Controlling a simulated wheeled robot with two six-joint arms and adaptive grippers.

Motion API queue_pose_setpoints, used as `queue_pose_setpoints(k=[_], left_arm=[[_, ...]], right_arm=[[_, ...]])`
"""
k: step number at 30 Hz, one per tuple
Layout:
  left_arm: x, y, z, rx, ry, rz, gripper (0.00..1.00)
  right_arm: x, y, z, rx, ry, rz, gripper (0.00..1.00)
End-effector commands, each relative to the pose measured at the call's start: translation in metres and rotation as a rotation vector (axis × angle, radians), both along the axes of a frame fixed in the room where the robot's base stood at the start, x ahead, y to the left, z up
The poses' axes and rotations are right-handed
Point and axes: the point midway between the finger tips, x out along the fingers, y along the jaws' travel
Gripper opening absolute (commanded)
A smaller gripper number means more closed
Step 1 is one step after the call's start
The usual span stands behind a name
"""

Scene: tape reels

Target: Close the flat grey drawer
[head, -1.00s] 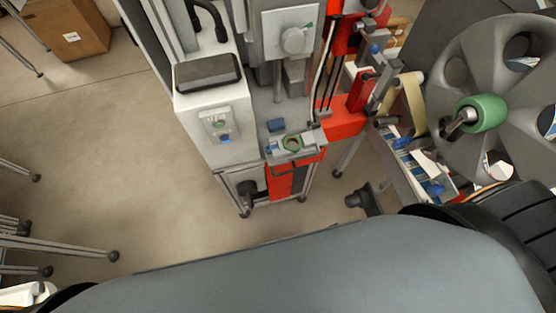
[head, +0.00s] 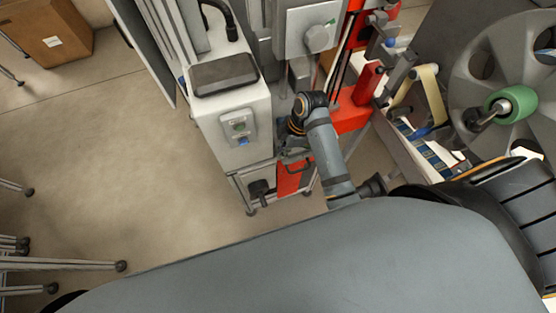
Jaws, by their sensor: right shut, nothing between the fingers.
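The flat grey drawer (head: 289,158) sits at the front of the machine, low in the middle of the head view, above a red panel. Its dark handle (head: 303,168) shows at its front edge. My right arm comes up from below and bends over the drawer, hiding most of it and what lies in it. My right gripper (head: 290,146) is shut and empty, pointing down at the drawer; I cannot tell whether it touches it. How far the drawer stands out is hard to tell. My left gripper is not in view.
A white cabinet (head: 232,110) with a small button panel stands left of the drawer. A red machine part (head: 352,112) and a large grey reel wheel (head: 478,85) with a green roller (head: 513,102) are at the right. The floor (head: 110,170) at left is open.

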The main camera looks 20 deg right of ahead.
Motion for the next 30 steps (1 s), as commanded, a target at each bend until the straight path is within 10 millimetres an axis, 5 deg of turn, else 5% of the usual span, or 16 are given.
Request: queue_pose_setpoints(k=[11,25,30], left_arm=[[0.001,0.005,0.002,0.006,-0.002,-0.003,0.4],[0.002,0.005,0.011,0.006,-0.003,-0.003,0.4],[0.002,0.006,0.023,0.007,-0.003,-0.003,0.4]], right_arm=[[0.002,0.011,0.007,0.027,-0.015,0.126,0.0],[0.0,0.041,-0.081,0.027,-0.014,0.124,0.0],[0.002,0.014,-0.08,0.021,-0.017,0.123,0.0]])
